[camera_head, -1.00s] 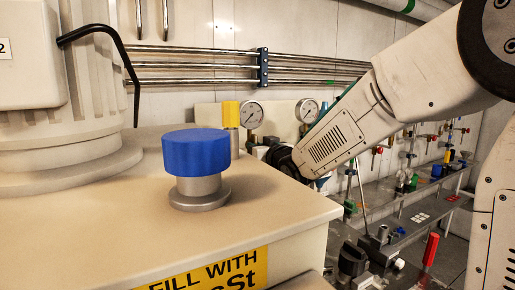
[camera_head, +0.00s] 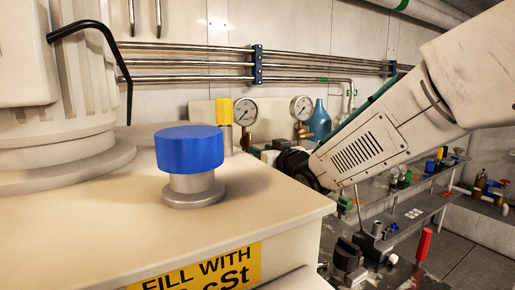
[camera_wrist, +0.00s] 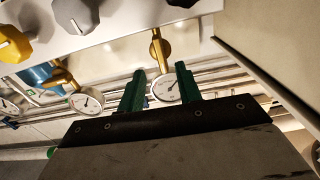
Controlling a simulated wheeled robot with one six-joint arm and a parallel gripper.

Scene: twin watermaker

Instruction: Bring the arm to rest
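My arm (camera_head: 362,148) reaches in from the upper right in the head view, its dark wrist joint (camera_head: 298,167) beside the right edge of the cream housing. My gripper (camera_wrist: 158,80) shows in the wrist view as two green fingers standing apart. Nothing is held between them; a round pressure gauge (camera_wrist: 166,88) shows in the gap behind. Whether the fingers touch anything there I cannot tell. In the head view the fingertips cannot be made out clearly.
The cream housing (camera_head: 90,215) with a blue cap (camera_head: 189,150) fills the left. Gauges (camera_head: 245,111) and steel pipes (camera_head: 190,63) line the wall behind. A shelf with valves (camera_head: 415,205) and a red handle (camera_head: 424,244) are right and below. Knobs (camera_wrist: 77,14) hang close in the wrist view.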

